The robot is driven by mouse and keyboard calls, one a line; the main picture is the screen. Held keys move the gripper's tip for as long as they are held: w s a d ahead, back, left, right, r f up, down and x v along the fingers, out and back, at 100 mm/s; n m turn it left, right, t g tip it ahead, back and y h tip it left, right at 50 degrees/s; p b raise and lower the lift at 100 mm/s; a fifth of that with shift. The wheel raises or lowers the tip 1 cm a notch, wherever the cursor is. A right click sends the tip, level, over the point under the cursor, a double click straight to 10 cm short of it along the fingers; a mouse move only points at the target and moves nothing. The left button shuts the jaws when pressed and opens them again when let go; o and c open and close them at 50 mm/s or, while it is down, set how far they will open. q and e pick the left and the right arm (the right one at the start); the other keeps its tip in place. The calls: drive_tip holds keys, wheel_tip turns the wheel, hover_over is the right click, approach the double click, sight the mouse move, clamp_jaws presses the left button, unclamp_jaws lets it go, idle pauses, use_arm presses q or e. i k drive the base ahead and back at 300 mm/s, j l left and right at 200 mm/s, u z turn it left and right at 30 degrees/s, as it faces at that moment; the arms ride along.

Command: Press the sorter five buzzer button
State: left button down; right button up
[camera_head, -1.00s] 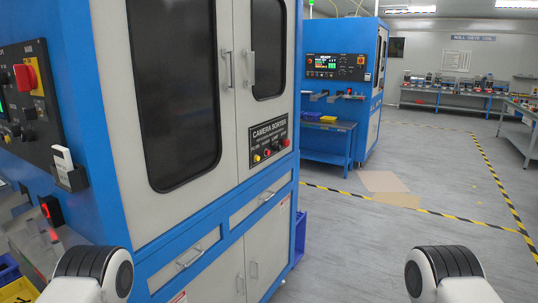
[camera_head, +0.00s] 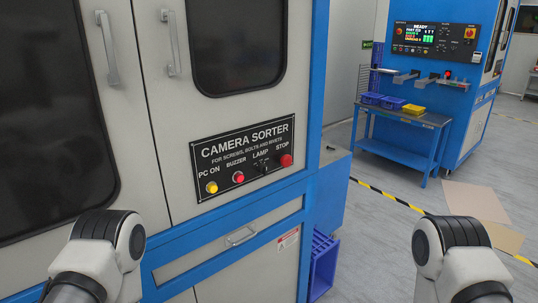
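A black panel (camera_head: 243,155) lettered "CAMERA SORTER" is on the front of the nearby blue and white cabinet. The red buzzer button (camera_head: 238,177) sits on it under the label BUZZER, between the yellow PC ON button (camera_head: 212,187) and the black lamp switch (camera_head: 262,167). The larger red stop button (camera_head: 286,160) is at the panel's right end. No number five is readable on the cabinet. Only links of my arms show at the lower left and lower right; neither gripper is in view.
A second blue sorter (camera_head: 432,60) stands behind at the right, with a blue table (camera_head: 420,125) holding blue and yellow bins. A blue crate (camera_head: 322,265) stands beside the near cabinet. Open grey floor with yellow-black tape (camera_head: 400,202) lies to the right.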

sight(239, 177)
drive_tip(key=i+l+u, duration=0.1)
drive_tip(key=l, duration=0.25)
drive_tip(key=i+l, duration=0.25)
drive_tip(key=i+l+u, duration=0.15)
drive_tip(key=l, duration=0.35)
